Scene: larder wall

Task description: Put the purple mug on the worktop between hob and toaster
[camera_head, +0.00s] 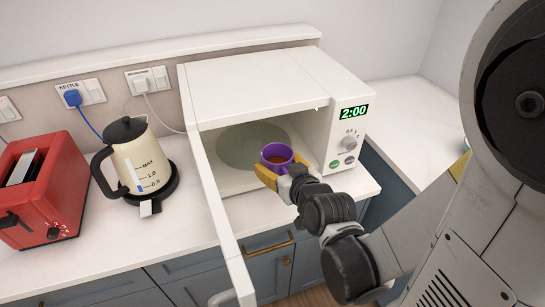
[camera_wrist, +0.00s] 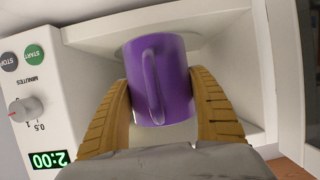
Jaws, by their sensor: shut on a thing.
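I cannot tell whether the mug touches the microwave floor. The red toaster (camera_head: 45,185) stands on the worktop (camera_head: 95,240) at the far left. The hob is not in view.
The microwave door (camera_head: 222,215) stands open towards the front, left of my gripper. A cream kettle (camera_head: 138,160) stands between toaster and microwave, its blue-plugged cord behind it. The worktop in front of the kettle is clear. The microwave display (camera_head: 354,111) reads 2:00.

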